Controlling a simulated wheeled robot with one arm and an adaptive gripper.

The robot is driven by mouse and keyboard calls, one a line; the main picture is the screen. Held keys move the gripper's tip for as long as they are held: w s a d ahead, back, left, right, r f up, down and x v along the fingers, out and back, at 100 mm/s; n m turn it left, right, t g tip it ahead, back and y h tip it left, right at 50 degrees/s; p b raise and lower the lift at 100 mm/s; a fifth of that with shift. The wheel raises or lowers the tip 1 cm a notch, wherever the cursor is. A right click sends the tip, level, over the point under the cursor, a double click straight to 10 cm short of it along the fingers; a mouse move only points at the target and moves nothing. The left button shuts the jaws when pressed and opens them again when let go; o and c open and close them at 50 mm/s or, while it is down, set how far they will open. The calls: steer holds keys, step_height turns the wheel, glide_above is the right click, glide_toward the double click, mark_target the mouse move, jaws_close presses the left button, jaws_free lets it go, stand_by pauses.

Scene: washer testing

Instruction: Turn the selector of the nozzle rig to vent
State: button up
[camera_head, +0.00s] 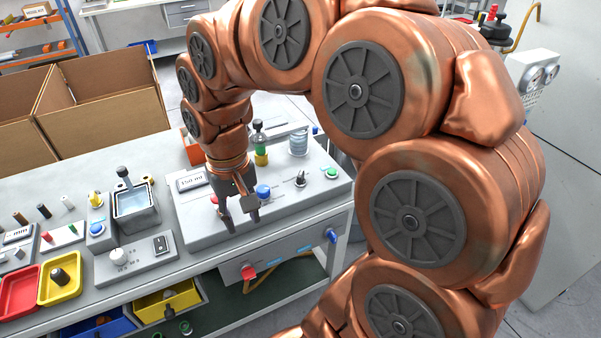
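The grey rig box (190,233) stands on the bench, with a display reading about "150 ml" (191,182). Its top carries a blue knob (263,191), a small black knob with a pointed top (300,179) and a green button (331,172). The black knob looks like the selector; its labels are too small to read. My gripper (242,225) points down over the front part of the box, left of the blue and black knobs. Its two dark fingers are apart with nothing seen between them. Whether the fingertips touch the box, I cannot tell.
A green and yellow bottle (261,150) and a ribbed clear cylinder (298,142) stand behind the knobs. A red knob (248,271) and a blue knob (331,236) stick out below the bench front. A water basin (133,204) is at left. My arm covers the right side.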

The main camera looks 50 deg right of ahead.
steer(key=w+d+m, duration=0.2)
steer(key=w+d, duration=0.3)
steer(key=m+t+b, duration=0.1)
steer(key=m+b, duration=0.1)
steer(key=m, duration=0.6)
glide_above(301, 172)
step_height(301, 172, down, 6)
steer(key=shift+a+f, duration=0.1)
steer(key=shift+a, duration=0.05)
steer(key=shift+s+d+f, duration=0.1)
steer(key=shift+d+f, duration=0.1)
steer(key=shift+f, duration=0.05)
step_height(301, 172, down, 7)
steer(key=shift+f+p, duration=0.15)
steer(key=shift+p, duration=0.8)
steer(key=shift+c, duration=0.3)
jaws_close()
